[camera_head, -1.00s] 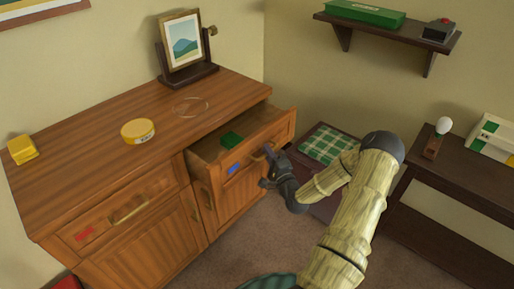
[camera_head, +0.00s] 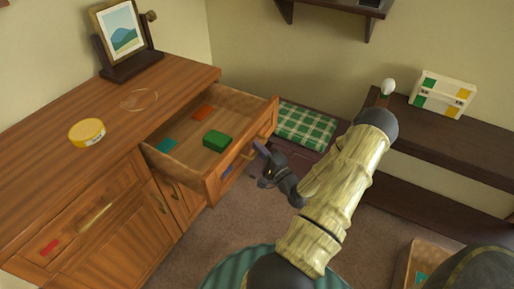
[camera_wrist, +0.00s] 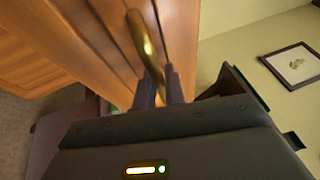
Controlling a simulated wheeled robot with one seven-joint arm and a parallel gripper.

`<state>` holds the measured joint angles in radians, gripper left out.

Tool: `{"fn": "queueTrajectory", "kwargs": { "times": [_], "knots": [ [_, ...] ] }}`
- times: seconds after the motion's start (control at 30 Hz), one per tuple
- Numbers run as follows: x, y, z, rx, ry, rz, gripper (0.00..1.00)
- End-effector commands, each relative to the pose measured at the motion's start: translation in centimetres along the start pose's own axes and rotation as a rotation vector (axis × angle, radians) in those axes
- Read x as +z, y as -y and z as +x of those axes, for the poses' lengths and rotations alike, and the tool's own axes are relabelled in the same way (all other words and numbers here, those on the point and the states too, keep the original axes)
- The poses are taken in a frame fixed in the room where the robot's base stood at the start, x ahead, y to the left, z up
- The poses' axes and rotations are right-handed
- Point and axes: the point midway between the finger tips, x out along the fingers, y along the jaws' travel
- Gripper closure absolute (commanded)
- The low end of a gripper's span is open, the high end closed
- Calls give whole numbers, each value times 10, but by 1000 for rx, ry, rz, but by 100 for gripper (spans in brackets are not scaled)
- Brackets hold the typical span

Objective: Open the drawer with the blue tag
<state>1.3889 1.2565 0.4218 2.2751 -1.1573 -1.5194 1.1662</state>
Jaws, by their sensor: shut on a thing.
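The drawer with the blue tag (camera_head: 210,160) is pulled well out of the wooden dresser. Its blue tag (camera_head: 228,169) shows on the drawer front, partly near my gripper. Inside lie a green box (camera_head: 217,141), an orange-red flat piece (camera_head: 203,112) and a teal flat piece (camera_head: 166,145). My gripper (camera_head: 262,150) is at the drawer front, shut on the brass handle. In the wrist view the curved handle (camera_wrist: 143,40) runs down between my two fingers (camera_wrist: 160,88).
A second drawer with a red tag (camera_head: 49,247) is shut at left. On the dresser top (camera_head: 150,95) are a yellow tin (camera_head: 87,132) and a picture stand (camera_head: 122,40). A checked cushion (camera_head: 305,126) lies behind the drawer. A dark shelf unit (camera_head: 450,135) stands right.

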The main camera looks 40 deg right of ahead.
Motion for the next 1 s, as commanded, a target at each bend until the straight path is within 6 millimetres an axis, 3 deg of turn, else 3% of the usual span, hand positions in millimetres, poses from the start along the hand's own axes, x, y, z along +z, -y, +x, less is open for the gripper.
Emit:
{"fn": "queueTrajectory", "kwargs": {
  "times": [0.1, 0.13, 0.2, 0.23, 0.67, 1.0],
  "knots": [
    [1, -2, 0, 5, 2, 1, 100],
    [1, -2, 0, 5, 1, 1, 83],
    [1, -2, 0, 4, 1, 1, 69],
    [1, -1, 0, 4, 1, 1, 67],
    [0, -1, -10, 3, -1, 0, 67],
    [-1, -1, -71, 3, -4, 1, 67]
  ]
}}
